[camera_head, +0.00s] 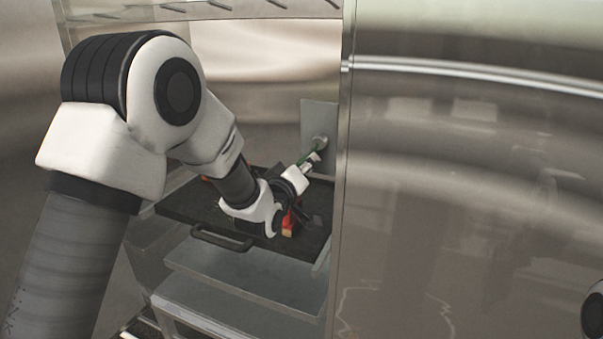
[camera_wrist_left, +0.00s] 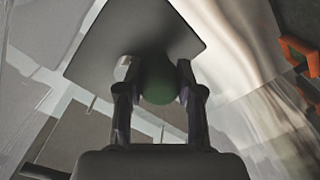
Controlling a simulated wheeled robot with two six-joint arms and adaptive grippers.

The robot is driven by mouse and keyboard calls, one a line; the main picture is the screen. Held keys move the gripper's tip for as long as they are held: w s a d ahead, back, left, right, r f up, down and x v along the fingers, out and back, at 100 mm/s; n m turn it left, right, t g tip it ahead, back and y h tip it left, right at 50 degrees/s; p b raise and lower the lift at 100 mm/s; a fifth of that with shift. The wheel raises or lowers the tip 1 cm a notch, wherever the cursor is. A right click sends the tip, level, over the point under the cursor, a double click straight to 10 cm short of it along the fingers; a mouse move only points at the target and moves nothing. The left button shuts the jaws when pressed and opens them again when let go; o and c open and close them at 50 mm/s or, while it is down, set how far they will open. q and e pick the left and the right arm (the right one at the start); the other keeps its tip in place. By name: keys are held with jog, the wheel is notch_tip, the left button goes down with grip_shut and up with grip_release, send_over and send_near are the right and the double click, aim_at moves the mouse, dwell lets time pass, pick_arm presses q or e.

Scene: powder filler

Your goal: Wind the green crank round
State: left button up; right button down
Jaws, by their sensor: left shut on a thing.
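The green crank (camera_head: 309,155) sits on a grey plate (camera_head: 319,117) at the back right of the open bay in the head view. Its round green knob (camera_wrist_left: 158,80) shows in the left wrist view between the two fingers. My left gripper (camera_head: 311,160) reaches in over the dark tray and is shut on the crank. In the left wrist view my left gripper (camera_wrist_left: 158,92) has one finger on each side of the knob. The gripper hides part of the crank in the head view. My right gripper is not in view.
A dark tray (camera_head: 180,208) with a handle (camera_head: 221,238) lies under my left arm. Red and orange parts (camera_head: 289,222) lie on it. A steel post and large shiny panel (camera_head: 470,200) stand close to the right of the crank.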

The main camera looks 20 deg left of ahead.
pick_arm(q)
jog(key=shift+d+n+b, duration=0.2)
jog(key=shift+n+b, duration=0.1)
jog(key=shift+n, duration=0.3)
jog(key=o, duration=1.2)
jog(key=shift+w+f, duration=0.1)
jog(key=s, duration=1.2)
jog(key=shift+a, duration=0.15)
